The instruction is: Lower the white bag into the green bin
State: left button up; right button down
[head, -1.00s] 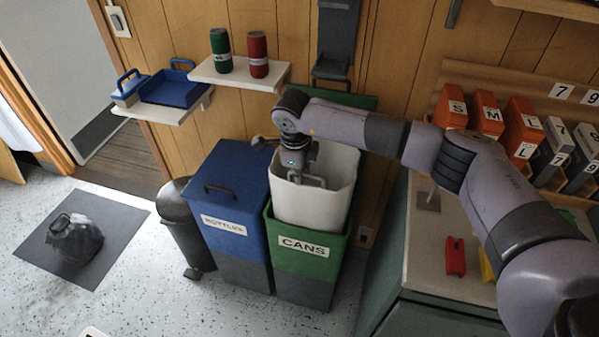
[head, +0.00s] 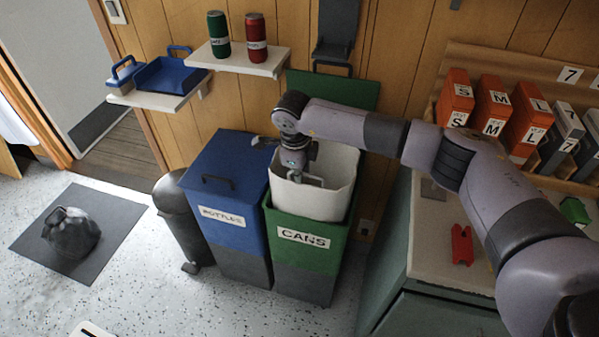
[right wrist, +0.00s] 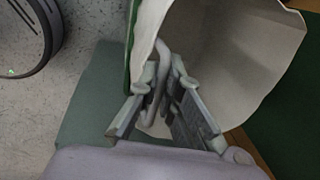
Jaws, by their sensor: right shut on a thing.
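The white bag (head: 312,204) stands upright in the mouth of the green bin (head: 322,258), which is labelled CANS. Its lower part is hidden inside the bin and its open top rises above the rim. My right gripper (head: 307,178) reaches down into the bag's top and is shut on it. In the right wrist view the fingers (right wrist: 163,86) close around a pale grip piece at the bag's edge, and the bag's wall (right wrist: 240,50) opens beyond them. My left gripper is not in view.
A blue bin (head: 230,180) labelled BOTTLES stands close on the left, with a dark pedal bin (head: 184,225) beyond it. The green lid (head: 350,92) is raised behind. A counter (head: 435,235) is at right. A dark bag (head: 72,232) lies on a floor mat.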

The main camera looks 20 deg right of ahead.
jog(key=b, duration=0.5)
send_over(299, 204)
jog(key=shift+s+a+x, duration=0.1)
jog(key=shift+s+x, duration=0.05)
jog(key=shift+x, duration=1.5)
jog(key=shift+s+a+x, duration=0.1)
jog(key=shift+a+x, duration=0.05)
jog(key=shift+x, duration=1.5)
jog(key=shift+f, duration=0.1)
jog(key=shift+b+x, duration=0.8)
jog(key=shift+x, duration=0.1)
jog(key=shift+s+f+b, duration=0.25)
jog(key=shift+f+b, duration=0.6)
jog(key=shift+f, duration=0.25)
jog(key=shift+s+a+b+x, duration=0.1)
jog(key=shift+s+b+x, duration=0.05)
jog(key=shift+b+x, duration=0.65)
jog(key=shift+s+a+b+x, duration=0.15)
jog(key=shift+b+x, duration=0.45)
jog(key=shift+x, duration=0.3)
jog(key=shift+w, duration=0.1)
jog(key=c, duration=1.7)
grip_release()
jog(key=shift+f, duration=0.1)
